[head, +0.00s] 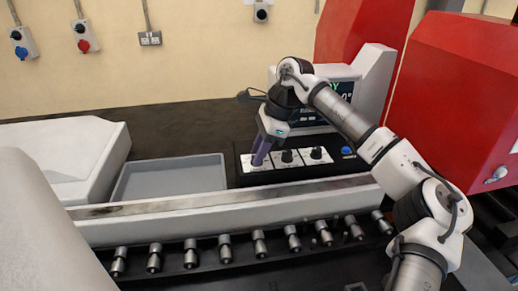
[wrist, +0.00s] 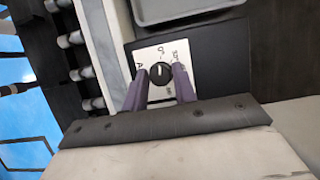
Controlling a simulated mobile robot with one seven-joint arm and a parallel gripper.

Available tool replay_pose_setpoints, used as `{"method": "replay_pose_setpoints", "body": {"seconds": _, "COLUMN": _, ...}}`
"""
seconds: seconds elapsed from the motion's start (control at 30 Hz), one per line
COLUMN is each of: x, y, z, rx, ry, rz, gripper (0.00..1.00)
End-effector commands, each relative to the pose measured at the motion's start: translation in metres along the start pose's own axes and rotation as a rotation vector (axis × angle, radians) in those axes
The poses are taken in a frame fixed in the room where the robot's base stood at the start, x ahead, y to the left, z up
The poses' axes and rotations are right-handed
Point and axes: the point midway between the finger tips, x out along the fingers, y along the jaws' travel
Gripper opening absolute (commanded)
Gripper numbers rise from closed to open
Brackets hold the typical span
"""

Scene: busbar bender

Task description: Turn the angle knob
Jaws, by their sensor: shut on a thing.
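The angle knob (wrist: 159,74) is a round black dial with a light pointer line on a white plate (wrist: 146,57) marked with an A and a degree scale. In the wrist view my gripper (wrist: 160,75) has its two purple fingers on either side of the knob, shut on it. In the head view my gripper (head: 257,162) points down at the leftmost white plate of the control panel (head: 237,169), and its fingers hide the knob there. The pointer's exact reading is too small to tell.
Two other black knobs (head: 287,156) (head: 316,153) and a blue button (head: 347,150) sit to the right on the panel. A grey tray (head: 170,180) lies to the left. A screen (head: 340,90) stands behind my wrist. A roller row (head: 225,248) runs in front.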

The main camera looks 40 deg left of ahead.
Motion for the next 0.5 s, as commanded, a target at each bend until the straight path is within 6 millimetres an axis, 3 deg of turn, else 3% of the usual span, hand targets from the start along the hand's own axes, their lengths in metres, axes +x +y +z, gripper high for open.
{"method": "replay_pose_setpoints", "body": {"seconds": 0.47, "x": -0.0008, "y": -0.0005, "z": -0.0003, "rx": -0.014, "ry": 0.001, "rz": 0.004, "gripper": 0.05}}
{"method": "replay_pose_setpoints", "body": {"seconds": 0.5, "x": -0.0008, "y": -0.0005, "z": -0.0002, "rx": -0.014, "ry": 0.001, "rz": 0.004, "gripper": 0.29}}
